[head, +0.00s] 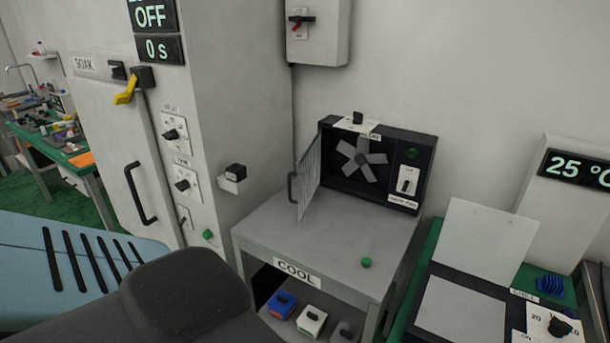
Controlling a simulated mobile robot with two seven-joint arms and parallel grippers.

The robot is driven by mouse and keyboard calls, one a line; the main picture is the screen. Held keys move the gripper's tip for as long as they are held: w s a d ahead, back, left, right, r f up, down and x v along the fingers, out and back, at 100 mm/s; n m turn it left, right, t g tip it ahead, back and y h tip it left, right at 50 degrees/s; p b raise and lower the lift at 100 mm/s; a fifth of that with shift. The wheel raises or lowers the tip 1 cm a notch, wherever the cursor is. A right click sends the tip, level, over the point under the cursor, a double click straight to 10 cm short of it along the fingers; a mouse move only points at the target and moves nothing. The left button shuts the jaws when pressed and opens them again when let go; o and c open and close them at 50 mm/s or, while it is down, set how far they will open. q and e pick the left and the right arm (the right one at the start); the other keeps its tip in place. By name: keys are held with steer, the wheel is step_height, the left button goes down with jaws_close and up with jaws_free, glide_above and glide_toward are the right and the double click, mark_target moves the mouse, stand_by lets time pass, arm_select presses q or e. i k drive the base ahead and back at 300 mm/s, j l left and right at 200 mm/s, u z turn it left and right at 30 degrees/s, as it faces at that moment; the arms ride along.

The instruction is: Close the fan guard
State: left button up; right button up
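The fan housing (388,140) is a dark box at the back of the grey COOL table, with a grey bladed fan (361,160) inside. Its guard (309,177) is a pale slatted panel on the left side of the housing. The guard stands swung open toward the front, with a dark handle (292,188) at its free edge. The fan's face is uncovered. A white switch panel (407,181) sits at the right of the fan. Neither gripper shows in the head view.
The COOL table (345,230) has a mostly bare top with a small green knob (366,262). Blue and white blocks (312,321) lie on its shelf. The SOAK cabinet (125,150) stands left, and a chill unit (465,308) with a raised lid stands right.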

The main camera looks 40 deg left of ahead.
mark_target(304, 159)
steer(key=j+u, duration=0.45)
steer(key=j, duration=1.9)
